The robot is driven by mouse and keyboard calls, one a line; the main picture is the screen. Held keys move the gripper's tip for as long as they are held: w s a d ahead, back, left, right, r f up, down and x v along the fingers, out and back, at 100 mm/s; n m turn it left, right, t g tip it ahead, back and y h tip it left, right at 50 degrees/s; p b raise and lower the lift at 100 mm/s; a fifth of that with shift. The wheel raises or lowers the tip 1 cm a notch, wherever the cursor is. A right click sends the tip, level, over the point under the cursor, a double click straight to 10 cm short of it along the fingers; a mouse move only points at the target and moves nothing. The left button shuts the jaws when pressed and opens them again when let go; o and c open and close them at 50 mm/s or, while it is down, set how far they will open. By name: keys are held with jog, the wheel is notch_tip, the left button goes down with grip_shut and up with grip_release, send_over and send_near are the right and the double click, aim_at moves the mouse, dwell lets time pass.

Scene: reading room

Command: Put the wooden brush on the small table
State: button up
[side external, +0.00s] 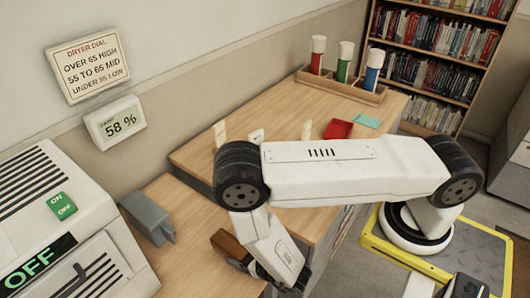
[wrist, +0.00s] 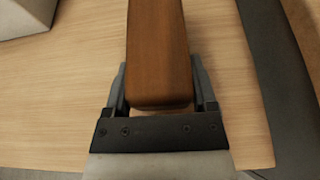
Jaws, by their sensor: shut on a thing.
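The wooden brush (side external: 228,245) is a brown block in the side view, held at the lower end of my arm. In the wrist view the brush (wrist: 158,55) runs up from between my two fingers. My gripper (wrist: 160,98) is shut on its near end; in the side view my gripper (side external: 242,264) is partly hidden by my own wrist. Bristles are not visible. The small table (side external: 185,225) is the lower light-wood surface beside the desk. The brush appears over its surface (wrist: 60,100); I cannot tell whether it touches.
A grey box-like object (side external: 148,218) stands on the small table's left. The higher desk (side external: 280,115) holds a rack (side external: 341,85) with red, green and blue tubes, a red tray (side external: 338,129) and small cards. A white machine (side external: 75,235) reading OFF stands at left.

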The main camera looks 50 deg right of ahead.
jog(key=shift+f, duration=0.15)
jog(key=o, duration=1.3)
jog(key=shift+s+r, duration=0.15)
jog(key=shift+r, duration=0.05)
jog(key=shift+v, duration=3.65)
jog(key=shift+r, duration=0.1)
